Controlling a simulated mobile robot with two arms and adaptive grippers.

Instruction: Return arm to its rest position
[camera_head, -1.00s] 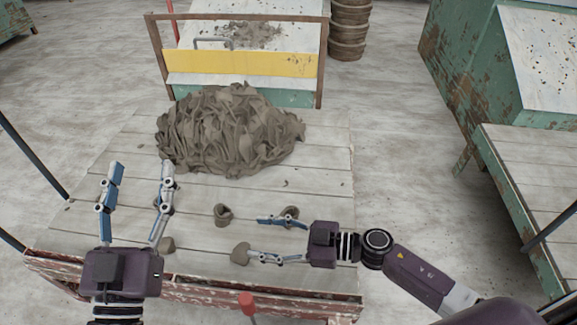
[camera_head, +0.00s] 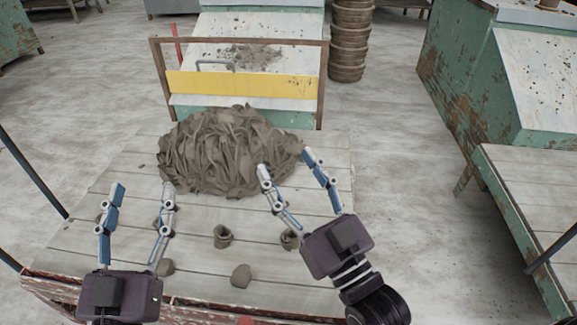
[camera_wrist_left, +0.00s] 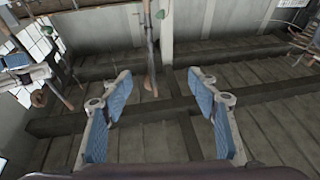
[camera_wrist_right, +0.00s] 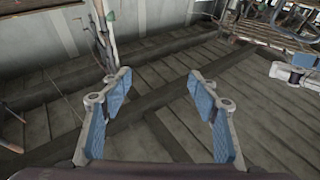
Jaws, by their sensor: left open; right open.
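My left gripper (camera_head: 143,190) is open and empty over the left front of the plank table (camera_head: 75,245), its fingers pointing away from me. Its two blue pads also show apart in the left wrist view (camera_wrist_left: 160,90). My right gripper (camera_head: 286,162) is open and empty, its fingers pointing away and slightly left, by the right edge of the clay heap in the picture. Its pads show apart in the right wrist view (camera_wrist_right: 158,90), with nothing between them. I cannot tell how high either gripper is above the table.
A large heap of clay trimmings (camera_head: 225,150) lies at the back of the table. Small clay lumps lie in front: one (camera_head: 222,237) in the middle, one (camera_head: 241,276) nearer, one (camera_head: 166,267) by my left gripper. A framed yellow board (camera_head: 240,85) stands behind.

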